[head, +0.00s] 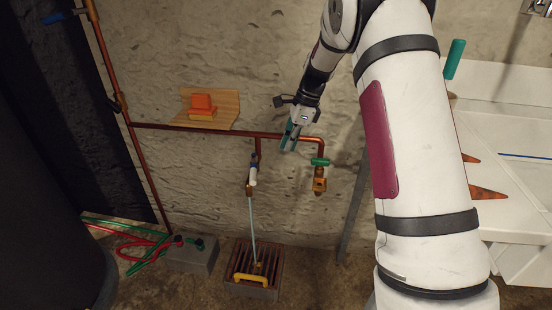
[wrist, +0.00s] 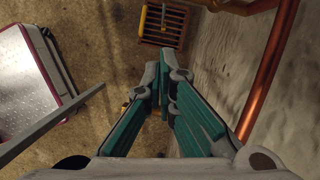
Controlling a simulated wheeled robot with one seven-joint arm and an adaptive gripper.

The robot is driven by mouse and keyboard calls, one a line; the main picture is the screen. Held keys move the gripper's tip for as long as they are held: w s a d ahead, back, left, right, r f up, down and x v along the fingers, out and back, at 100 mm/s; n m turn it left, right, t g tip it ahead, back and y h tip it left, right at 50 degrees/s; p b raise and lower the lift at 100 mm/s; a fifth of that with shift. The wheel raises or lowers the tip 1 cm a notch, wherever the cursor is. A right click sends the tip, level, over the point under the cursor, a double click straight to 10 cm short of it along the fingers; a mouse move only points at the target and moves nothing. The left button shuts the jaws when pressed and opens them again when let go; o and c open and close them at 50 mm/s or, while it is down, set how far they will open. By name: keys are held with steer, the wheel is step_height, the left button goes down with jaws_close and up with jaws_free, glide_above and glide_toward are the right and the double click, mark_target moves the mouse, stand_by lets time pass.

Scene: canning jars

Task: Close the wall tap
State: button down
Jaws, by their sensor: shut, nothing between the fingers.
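A wall tap (head: 252,174) with a blue and white handle hangs from the copper pipe. A thin pale stream of water (head: 253,225) runs from it down to the floor grate (head: 236,287). A second brass tap (head: 319,183) with a green handle (head: 319,161) hangs to its right, with no stream visible. My gripper (head: 289,138) is shut and empty, by the horizontal pipe between the two taps and higher than their handles. In the wrist view its teal fingers (wrist: 163,88) meet at the tips and hide what lies directly behind them. I cannot tell its exact distance from the wall.
The copper pipe (head: 190,128) runs along the stone wall; it also shows in the wrist view (wrist: 268,75). A wooden shelf (head: 227,103) holds orange blocks. A white basin (head: 520,200) is at the right. A grey block (head: 193,258) and red and green hoses lie at the lower left.

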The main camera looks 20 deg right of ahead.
mark_target(254, 171)
steer(key=w+a+f+b, duration=0.2)
steer(key=a+f+b, duration=0.2)
steer(key=f, duration=0.5)
steer(key=shift+a+f, duration=0.3)
steer(key=shift+a, duration=0.9)
steer(key=shift+a+m+t+p, duration=0.3)
steer(key=shift+a+m+p, duration=1.05)
steer(key=shift+p, duration=0.35)
